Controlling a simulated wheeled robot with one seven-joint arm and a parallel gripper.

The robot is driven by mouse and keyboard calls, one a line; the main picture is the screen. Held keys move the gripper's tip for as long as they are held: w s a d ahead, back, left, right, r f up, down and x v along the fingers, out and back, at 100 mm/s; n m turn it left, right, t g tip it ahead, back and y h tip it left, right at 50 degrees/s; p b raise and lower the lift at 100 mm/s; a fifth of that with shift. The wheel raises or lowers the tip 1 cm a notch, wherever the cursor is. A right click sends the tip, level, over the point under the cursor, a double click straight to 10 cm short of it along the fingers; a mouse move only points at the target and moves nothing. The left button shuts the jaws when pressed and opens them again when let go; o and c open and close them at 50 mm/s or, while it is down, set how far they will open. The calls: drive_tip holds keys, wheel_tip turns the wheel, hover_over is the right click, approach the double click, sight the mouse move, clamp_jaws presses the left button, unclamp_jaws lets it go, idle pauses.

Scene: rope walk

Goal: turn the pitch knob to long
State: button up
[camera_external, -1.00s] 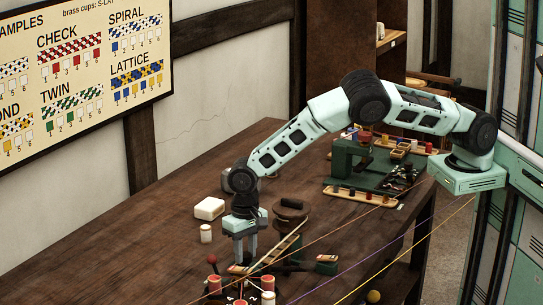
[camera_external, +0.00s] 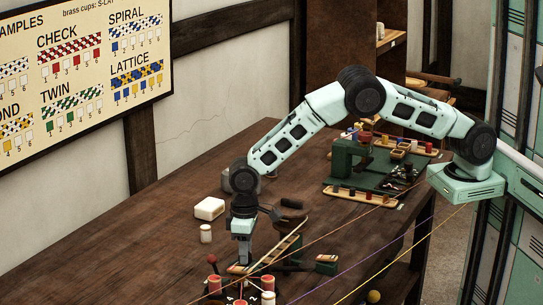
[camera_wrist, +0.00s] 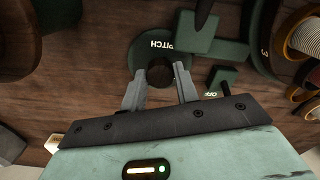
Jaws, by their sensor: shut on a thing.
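In the external view my gripper (camera_external: 243,260) points down at the green machine at the front of the table. The knob is hidden there. I cannot read any short or long mark or see a pointer on the knob.
A green lever or bracket marked OFF (camera_wrist: 222,80) and several thread spools (camera_wrist: 300,40) are close to the right. A white block (camera_external: 209,208) and a white cylinder (camera_external: 206,233) stand left of my gripper. Coloured strands (camera_external: 415,240) cross at the right.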

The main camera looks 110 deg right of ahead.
drive_tip(key=shift+n, duration=0.5)
drive_tip(key=o, duration=1)
drive_tip(key=shift+c, duration=0.2)
wheel_tip(320, 180, up, 18)
drive_tip(key=b, duration=0.2)
drive_tip(key=shift+f, duration=0.25)
drive_tip(key=shift+d, duration=0.1)
